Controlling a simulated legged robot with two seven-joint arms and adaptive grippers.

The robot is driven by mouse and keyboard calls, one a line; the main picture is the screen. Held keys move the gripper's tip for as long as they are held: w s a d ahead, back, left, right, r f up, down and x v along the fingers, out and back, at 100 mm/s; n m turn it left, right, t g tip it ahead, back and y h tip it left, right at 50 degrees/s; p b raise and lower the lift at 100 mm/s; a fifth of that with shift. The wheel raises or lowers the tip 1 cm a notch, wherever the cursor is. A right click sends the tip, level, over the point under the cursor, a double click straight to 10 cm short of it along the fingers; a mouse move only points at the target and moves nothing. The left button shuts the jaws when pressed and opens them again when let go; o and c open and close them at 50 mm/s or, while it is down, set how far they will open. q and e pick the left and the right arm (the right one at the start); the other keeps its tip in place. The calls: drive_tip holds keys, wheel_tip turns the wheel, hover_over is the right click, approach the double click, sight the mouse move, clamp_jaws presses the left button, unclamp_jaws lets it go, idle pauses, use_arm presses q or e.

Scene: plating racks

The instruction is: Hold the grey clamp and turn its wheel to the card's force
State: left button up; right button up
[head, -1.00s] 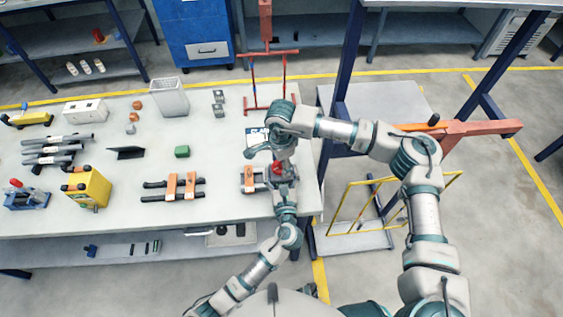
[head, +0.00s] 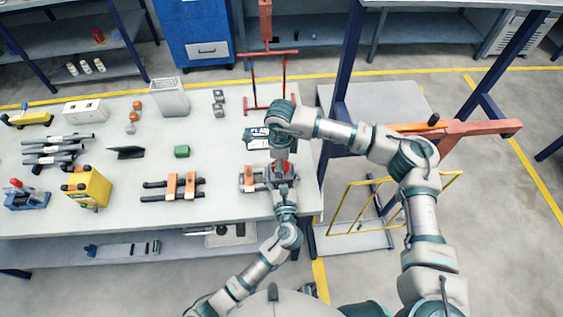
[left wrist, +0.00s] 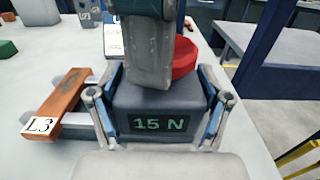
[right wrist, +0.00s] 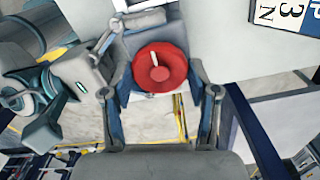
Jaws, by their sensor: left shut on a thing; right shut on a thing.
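The grey clamp (left wrist: 160,98) has a dark display that reads 15 N. My left gripper (left wrist: 160,115) is shut on its body, one finger on each side; it also shows in the head view (head: 285,185). The clamp's red wheel (right wrist: 160,68) has a small white mark, seen from above in the right wrist view. My right gripper (right wrist: 160,85) is shut on the wheel, with fingers on both sides. In the left wrist view it partly covers the red wheel (left wrist: 184,58). The card (head: 258,138) lies behind the clamp; my right wrist hides part of it.
An orange block labelled L3 (left wrist: 55,108) on grey rods lies close left of the clamp. Another orange-and-grey rod set (head: 172,186) lies further left. A red stand (head: 270,105) rises behind the card. The table's right edge is close.

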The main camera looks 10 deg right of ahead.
drive_tip(key=shift+w, duration=0.2)
drive_tip(key=o, duration=1.2)
drive_tip(key=shift+c, duration=0.2)
drive_tip(key=shift+s, duration=0.1)
wheel_tip(320, 180, up, 12)
